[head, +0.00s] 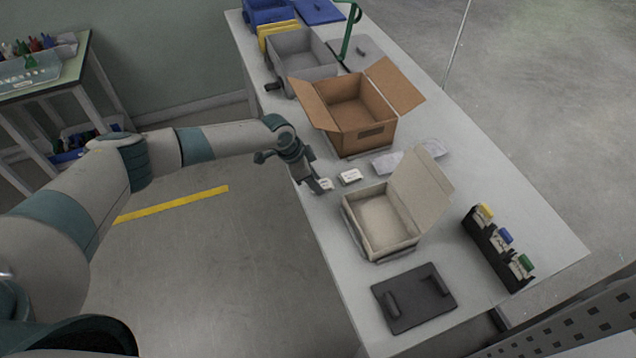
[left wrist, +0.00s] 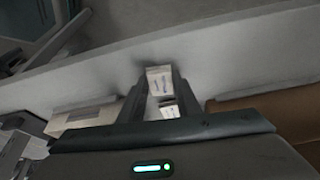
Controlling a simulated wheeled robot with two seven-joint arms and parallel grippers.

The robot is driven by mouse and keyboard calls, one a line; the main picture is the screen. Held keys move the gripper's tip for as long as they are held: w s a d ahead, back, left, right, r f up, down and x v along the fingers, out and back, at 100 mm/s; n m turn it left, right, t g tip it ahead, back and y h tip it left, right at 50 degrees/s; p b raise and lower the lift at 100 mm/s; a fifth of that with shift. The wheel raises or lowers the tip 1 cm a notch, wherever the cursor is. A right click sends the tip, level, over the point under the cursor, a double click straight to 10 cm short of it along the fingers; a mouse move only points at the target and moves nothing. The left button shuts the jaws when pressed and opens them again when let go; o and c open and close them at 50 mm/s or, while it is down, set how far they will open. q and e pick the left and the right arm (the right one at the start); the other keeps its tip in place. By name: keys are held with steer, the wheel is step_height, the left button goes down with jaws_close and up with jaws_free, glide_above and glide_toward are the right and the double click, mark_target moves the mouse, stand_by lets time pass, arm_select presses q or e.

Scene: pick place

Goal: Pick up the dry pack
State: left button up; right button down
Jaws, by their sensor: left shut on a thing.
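A small white pack with dark print, likely the dry pack (head: 326,184), is at the near left edge of the long table. My left gripper (head: 321,187) reaches down to it from the left and is shut on it. In the left wrist view the pack (left wrist: 160,80) sits between the two fingertips of the left gripper (left wrist: 160,84). A second small white pack (head: 350,177) lies on the table just to the right, apart from the gripper. I cannot tell whether the held pack touches the table. My right gripper is not in view.
An open cream box (head: 372,240) and a large open cardboard box (head: 360,142) stand close by. Clear bags (head: 408,158) lie between them. A black tray (head: 413,297) and a black rack of coloured items (head: 494,250) are nearer. Bins (head: 303,73) stand at the back.

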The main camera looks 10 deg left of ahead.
arm_select(q)
steer(key=shift+r, duration=0.15)
step_height(320, 180, up, 4)
steer(key=shift+f+b, duration=0.2)
steer(key=shift+b, duration=0.8)
steer(key=s+d+r+b, duration=0.3)
steer(key=s+d+r, duration=0.2)
steer(key=d, duration=0.5)
step_height(320, 180, up, 2)
steer(key=shift+s+d+r, duration=0.1)
steer(key=shift+s+d, duration=0.05)
steer(key=shift+s, duration=0.15)
